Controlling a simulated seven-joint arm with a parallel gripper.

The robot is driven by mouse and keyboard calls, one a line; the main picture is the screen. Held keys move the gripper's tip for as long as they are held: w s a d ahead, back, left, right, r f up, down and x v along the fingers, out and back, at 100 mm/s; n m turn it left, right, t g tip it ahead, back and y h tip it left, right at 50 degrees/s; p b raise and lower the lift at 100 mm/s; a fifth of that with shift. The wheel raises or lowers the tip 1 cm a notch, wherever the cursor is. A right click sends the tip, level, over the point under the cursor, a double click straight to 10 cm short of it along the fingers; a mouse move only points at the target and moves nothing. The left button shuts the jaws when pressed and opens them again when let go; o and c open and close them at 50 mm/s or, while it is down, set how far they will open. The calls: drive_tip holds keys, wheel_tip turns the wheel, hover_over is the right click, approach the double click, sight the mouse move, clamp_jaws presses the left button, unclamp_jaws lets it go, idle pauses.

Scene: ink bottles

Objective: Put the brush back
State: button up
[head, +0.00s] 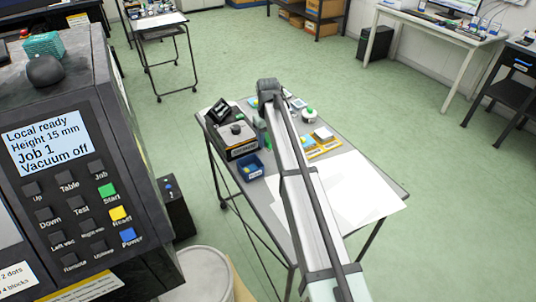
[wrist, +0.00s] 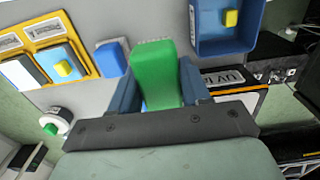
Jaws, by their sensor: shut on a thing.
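My gripper (wrist: 157,82) is shut on a green block-like thing (wrist: 155,70) between its two blue fingers in the wrist view. It may be the brush; its lower end and any bristles are hidden. In the head view my arm reaches over the grey table (head: 245,195) and hides most of the gripper. A bit of green (head: 268,143) shows beside the arm there. A blue bin (wrist: 226,48) with a yellow piece inside lies up and right of the held thing in the wrist view; it also shows in the head view (head: 242,172).
A yellow-framed tray (wrist: 84,58) of coloured blocks lies left of the gripper, beside a blue block (wrist: 110,58). A round green-capped item (wrist: 55,123) is lower left. White sheets (head: 365,190) cover the table's near right. A dark control machine (head: 70,150) fills the left.

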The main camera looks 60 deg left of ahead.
sight(268, 159)
drive_tip(key=shift+f, duration=3.5)
drive_tip(key=shift+f, duration=0.15)
drive_tip(key=o, duration=0.7)
drive_tip(key=shift+c, duration=0.2)
wheel_tip(268, 159, up, 12)
drive_tip(key=shift+r, duration=0.2)
drive_tip(key=shift+w, duration=0.1)
